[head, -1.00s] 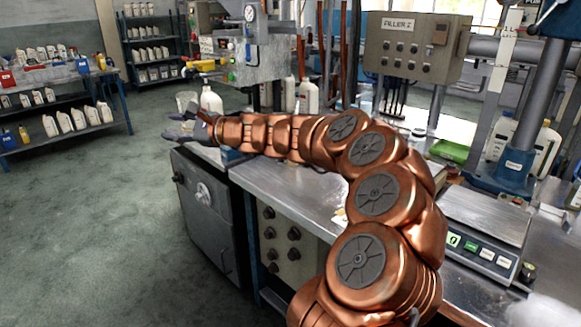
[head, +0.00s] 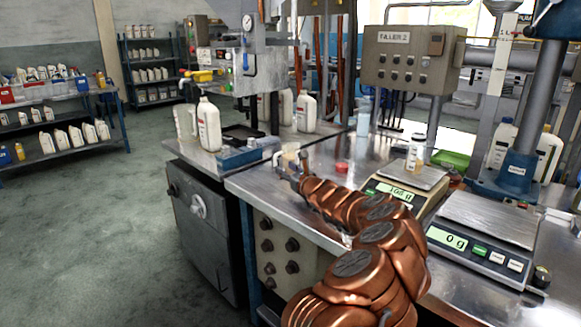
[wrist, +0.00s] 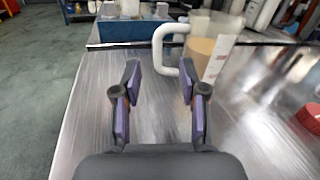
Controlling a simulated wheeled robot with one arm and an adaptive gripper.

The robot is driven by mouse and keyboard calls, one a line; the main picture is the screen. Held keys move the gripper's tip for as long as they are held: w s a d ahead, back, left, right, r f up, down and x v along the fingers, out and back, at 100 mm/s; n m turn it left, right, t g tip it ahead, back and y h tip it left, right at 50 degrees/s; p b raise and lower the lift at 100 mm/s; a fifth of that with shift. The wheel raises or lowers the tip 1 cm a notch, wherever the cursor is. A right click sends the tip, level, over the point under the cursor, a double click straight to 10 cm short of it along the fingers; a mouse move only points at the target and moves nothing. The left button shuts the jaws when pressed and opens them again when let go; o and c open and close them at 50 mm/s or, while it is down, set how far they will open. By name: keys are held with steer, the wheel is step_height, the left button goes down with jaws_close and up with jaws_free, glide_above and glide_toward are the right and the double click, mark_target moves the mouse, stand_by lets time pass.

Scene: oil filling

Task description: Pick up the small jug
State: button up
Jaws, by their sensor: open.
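The small jug (wrist: 200,55) has a white handle and a see-through body with tan liquid in it. In the wrist view it stands upright on the metal bench, just beyond my right fingertip, with its handle towards the middle. In the head view the small jug (head: 291,157) shows just beyond my gripper (head: 283,166), partly hidden by it. In the wrist view my gripper (wrist: 159,76) is open and empty, its two fingers apart just short of the handle. I cannot tell whether a finger touches the jug.
A blue block (head: 250,154) lies at the bench's left, near a white bottle (head: 208,126) and a clear jug (head: 185,125). A red cap (head: 342,168) lies right of the small jug. Two scales (head: 490,218) stand to the right, the farther one bearing a small bottle (head: 415,150).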

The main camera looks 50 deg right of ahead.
mark_target(287, 160)
step_height(287, 160, down, 2)
steer(key=shift+r+x, duration=0.25)
steer(key=shift+x, duration=2.9)
steer(key=shift+w+d, duration=0.1)
steer(key=shift+w, duration=0.5)
jaws_close()
